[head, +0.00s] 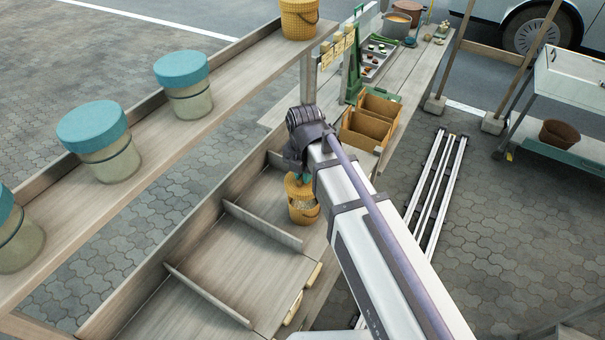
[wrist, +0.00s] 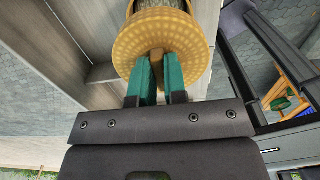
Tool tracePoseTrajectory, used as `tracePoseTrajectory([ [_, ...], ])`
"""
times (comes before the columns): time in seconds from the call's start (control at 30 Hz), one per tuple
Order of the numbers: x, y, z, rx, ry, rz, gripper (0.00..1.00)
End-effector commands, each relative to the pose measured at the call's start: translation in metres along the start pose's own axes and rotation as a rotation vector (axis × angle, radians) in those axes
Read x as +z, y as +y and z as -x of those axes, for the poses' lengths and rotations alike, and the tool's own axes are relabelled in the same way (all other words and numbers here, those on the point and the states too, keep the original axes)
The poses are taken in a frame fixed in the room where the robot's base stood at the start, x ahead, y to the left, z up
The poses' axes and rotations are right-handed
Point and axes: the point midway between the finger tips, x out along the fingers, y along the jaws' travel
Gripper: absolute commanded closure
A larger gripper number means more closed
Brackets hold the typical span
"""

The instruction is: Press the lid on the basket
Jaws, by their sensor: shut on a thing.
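A yellow woven basket (head: 304,212) stands in the far compartment of the wooden shelf, partly behind my arm. Its yellow round lid (head: 293,188) is at the basket's top. In the wrist view the lid (wrist: 125,48) shows as a wide woven disc with a knob, with part of the basket (wrist: 158,6) beyond it. My gripper (wrist: 159,65) has its two green fingers shut on the lid's knob. The gripper (head: 303,178) is above the basket in the head view, its fingers mostly hidden. I cannot tell whether the lid is fully seated on the rim.
Low wooden dividers (head: 262,226) split the shelf; the nearer compartments are empty. An upper shelf (head: 150,160) holds several teal-lidded jars (head: 104,160) and another yellow basket (head: 299,20). Cardboard boxes (head: 368,118) stand on the table behind the gripper.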

Motion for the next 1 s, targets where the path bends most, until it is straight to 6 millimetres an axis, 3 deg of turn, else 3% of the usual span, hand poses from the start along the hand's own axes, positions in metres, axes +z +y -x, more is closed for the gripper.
tracePoseTrajectory([
  [0.17,0.0,0.0,-0.009,0.0,0.0,0.0,1.0],
  [0.6,0.0,0.0,-0.055,0.0,0.0,0.0,1.0],
  [1.0,0.0,0.0,-0.056,0.0,0.0,0.0,1.0],
])
